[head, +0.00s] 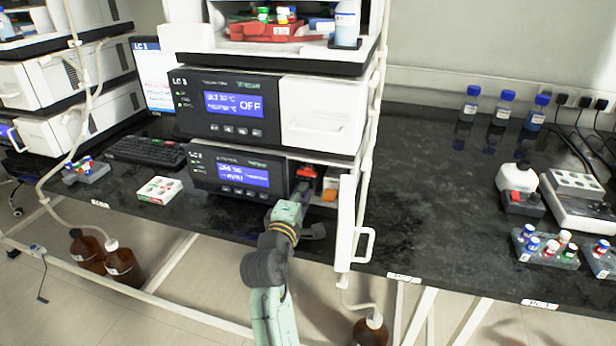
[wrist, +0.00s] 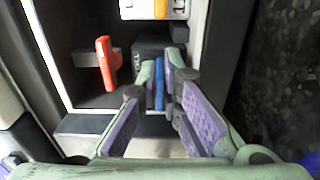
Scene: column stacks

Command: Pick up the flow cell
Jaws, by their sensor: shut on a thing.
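My gripper (head: 297,196) reaches into the open compartment of the lower LC unit. In the wrist view its two fingertips (wrist: 161,80) are close together, shut on a narrow blue piece (wrist: 159,97) in front of a dark block (wrist: 148,46). I take this blue piece to be the flow cell; its full outline is partly hidden by the fingers. It is still inside the compartment. In the head view my gripper hides it.
A red lever (wrist: 107,63) stands just left of the fingers. A white and orange part (wrist: 160,9) is above them. The compartment's white door (head: 346,225) stands open at the right. A small white box (head: 159,190) lies on the bench to the left.

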